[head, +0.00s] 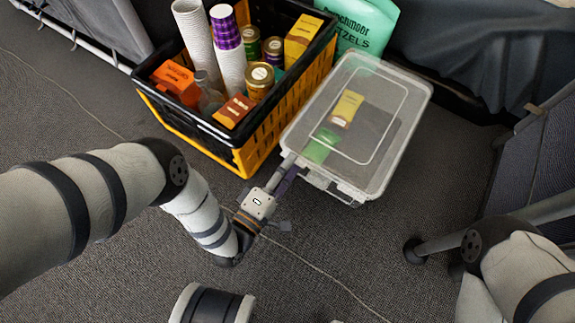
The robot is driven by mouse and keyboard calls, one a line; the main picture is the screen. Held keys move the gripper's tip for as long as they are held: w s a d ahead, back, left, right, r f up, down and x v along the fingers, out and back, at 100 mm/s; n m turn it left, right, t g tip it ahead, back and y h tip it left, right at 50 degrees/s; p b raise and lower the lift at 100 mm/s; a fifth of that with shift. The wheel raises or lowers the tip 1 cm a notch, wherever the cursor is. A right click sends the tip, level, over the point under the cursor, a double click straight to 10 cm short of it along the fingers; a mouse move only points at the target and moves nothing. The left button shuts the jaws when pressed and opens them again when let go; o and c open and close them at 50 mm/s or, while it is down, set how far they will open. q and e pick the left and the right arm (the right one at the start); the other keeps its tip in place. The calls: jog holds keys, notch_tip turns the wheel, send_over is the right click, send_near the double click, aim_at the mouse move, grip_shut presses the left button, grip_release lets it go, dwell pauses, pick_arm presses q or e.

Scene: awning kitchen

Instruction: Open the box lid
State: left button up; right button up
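A clear plastic box (392,133) with a translucent lid (372,92) sits on the grey carpet, right of the crate. The lid lies over the box. A yellow packet (347,107) and a green item (320,146) show through it. My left gripper (287,170) is at the box's near left corner, by the lid's edge. Its fingertips are small and partly hidden against the box, so I cannot tell whether they touch or grip it. My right arm enters at the lower right; its gripper is out of view.
A black and yellow crate (262,140) full of cups, jars and cartons stands close on the box's left. A green pretzel bag (362,24) stands behind the box. A thin cord (318,268) crosses the carpet in front. Carpet right of the box is clear.

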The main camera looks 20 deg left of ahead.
pick_arm(q)
grip_shut()
